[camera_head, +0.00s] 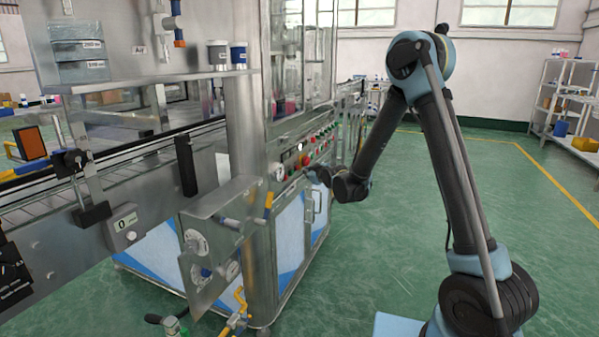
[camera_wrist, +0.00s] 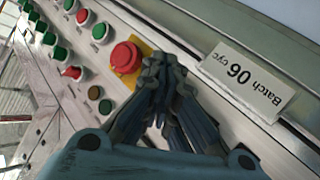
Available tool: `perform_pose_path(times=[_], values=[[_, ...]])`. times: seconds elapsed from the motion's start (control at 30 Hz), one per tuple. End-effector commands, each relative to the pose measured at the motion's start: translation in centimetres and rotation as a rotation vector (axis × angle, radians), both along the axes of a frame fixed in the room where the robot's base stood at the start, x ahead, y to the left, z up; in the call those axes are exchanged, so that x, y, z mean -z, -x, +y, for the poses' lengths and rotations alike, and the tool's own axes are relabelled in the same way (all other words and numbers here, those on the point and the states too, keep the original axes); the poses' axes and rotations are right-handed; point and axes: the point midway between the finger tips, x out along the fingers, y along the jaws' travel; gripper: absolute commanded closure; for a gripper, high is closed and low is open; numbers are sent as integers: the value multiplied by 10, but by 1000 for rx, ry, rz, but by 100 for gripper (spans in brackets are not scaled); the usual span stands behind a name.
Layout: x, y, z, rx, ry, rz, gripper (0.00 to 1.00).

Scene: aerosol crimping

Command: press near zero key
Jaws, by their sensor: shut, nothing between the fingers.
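A small grey box with a pale display reading what looks like 0 (camera_head: 124,222) is mounted on the front rail of the machine, left of centre in the head view. A small round key (camera_head: 131,236) shows under its display; any marking on it is too small to read. My gripper (camera_head: 317,173) is far to the right of this box, at the button panel (camera_head: 300,160) of the machine. In the wrist view my gripper (camera_wrist: 162,68) has its fingers together and empty, beside a red mushroom button (camera_wrist: 125,57) on a yellow plate. I cannot tell whether they touch the panel.
The panel carries several green and red buttons and a red selector (camera_wrist: 72,72). A label reading Batch 06 cyc (camera_wrist: 247,80) lies right of my fingers. A metal box with gauges (camera_head: 215,240) and yellow-handled valves juts out below the rail. Green floor (camera_head: 400,260) is free at right.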

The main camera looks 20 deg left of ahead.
Motion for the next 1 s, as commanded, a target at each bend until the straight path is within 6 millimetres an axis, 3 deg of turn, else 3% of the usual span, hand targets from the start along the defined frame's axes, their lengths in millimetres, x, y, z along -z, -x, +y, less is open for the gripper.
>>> perform_pose_path(times=[1.0], values=[[-1, 1, 9, 0, 1, -1, 100]])
